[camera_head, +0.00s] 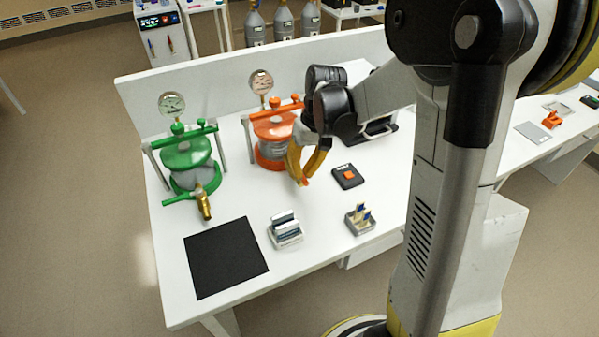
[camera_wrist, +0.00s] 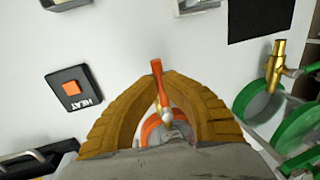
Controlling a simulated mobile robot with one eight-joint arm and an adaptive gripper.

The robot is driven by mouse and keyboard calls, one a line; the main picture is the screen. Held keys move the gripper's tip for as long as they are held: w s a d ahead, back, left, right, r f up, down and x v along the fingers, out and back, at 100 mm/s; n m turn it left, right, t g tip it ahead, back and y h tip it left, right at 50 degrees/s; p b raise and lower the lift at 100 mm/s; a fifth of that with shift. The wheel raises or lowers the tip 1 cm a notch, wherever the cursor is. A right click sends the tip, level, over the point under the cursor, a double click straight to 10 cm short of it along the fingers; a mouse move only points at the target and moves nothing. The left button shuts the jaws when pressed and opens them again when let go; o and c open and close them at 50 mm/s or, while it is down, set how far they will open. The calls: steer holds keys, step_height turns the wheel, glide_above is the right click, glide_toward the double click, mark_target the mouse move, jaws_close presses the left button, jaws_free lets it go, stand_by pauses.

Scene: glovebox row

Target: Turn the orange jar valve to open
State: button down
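The orange jar (camera_head: 271,133) stands on the white bench, partly hidden behind my gripper (camera_head: 301,178) in the head view. In the wrist view, part of its orange body (camera_wrist: 151,128) shows between the fingers. The orange valve handle (camera_wrist: 157,68) sticks out between the yellow fingertips of my gripper (camera_wrist: 161,80), which close in on it from both sides. In the head view a small orange tip of the handle (camera_head: 304,183) shows just below the fingertips. The valve's body is mostly hidden by the fingers.
A green jar (camera_head: 188,155) with a brass valve (camera_head: 204,203) stands left of the orange jar. A black HEAT pad (camera_head: 347,176) with an orange button lies right of my gripper. A black mat (camera_head: 226,257) and two small holders (camera_head: 285,230) (camera_head: 359,220) lie nearer the front edge.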

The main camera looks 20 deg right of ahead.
steer(key=shift+d+n, duration=0.1)
steer(key=shift+n, duration=0.2)
steer(key=c, duration=1.4)
jaws_free()
steer(key=shift+c, duration=0.2)
step_height(320, 180, up, 12)
steer(key=d, duration=0.2)
steer(key=shift+d+f, duration=0.15)
steer(key=shift+d, duration=0.05)
steer(key=shift+a, duration=0.1)
